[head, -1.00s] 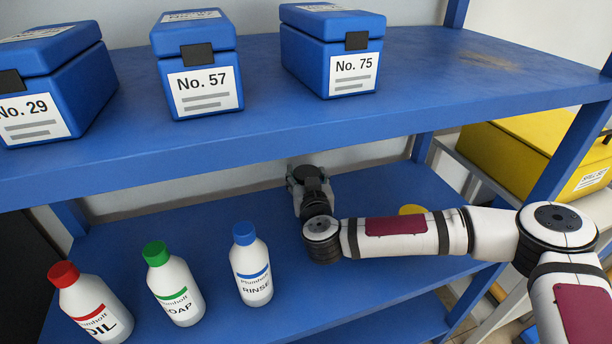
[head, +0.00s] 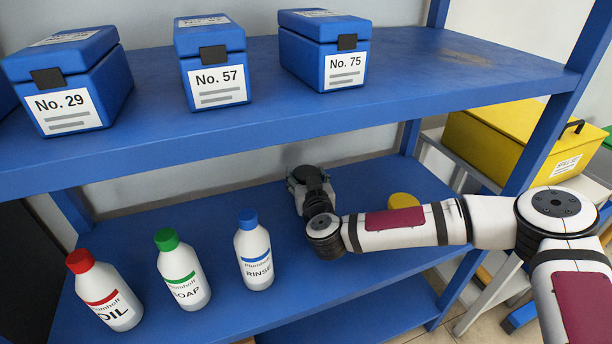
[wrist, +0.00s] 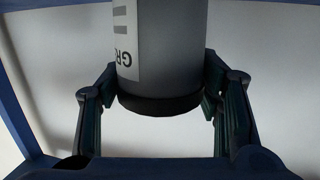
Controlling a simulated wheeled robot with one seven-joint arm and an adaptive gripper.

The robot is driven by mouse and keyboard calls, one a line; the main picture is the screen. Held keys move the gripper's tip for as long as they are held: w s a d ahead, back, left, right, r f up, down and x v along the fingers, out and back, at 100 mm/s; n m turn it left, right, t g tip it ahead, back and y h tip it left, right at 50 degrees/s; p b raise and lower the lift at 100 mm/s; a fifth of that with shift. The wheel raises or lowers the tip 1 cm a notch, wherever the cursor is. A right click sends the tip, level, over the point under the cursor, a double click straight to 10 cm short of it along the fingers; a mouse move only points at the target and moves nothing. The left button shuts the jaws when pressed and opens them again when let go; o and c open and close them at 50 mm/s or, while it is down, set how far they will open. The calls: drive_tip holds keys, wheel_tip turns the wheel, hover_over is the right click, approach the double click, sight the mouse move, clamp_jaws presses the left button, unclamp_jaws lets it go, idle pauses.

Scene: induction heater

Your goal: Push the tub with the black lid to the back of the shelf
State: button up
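The tub (wrist: 165,50) shows in the wrist view as a grey cylinder with a black lid (wrist: 160,104) and a white label, its lettering upside down. It is between the two fingers of my gripper (wrist: 160,85), which stand apart, one at each side; firm contact cannot be made out. In the head view my gripper (head: 303,186) is low over the lower blue shelf (head: 330,285), near its back. There the tub is mostly hidden by the gripper; a dark round top beyond it may be the lid.
Red-, green- and blue-capped bottles (head: 105,291) (head: 184,271) (head: 254,251) stand left of my arm. A yellow lid (head: 403,201) shows behind my forearm. The upper shelf (head: 420,90) with blue boxes (head: 322,52) hangs over. A yellow case (head: 500,140) is at right.

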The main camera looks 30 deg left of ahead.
drive_tip(key=shift+o, duration=1.4)
drive_tip(key=v, duration=1.2)
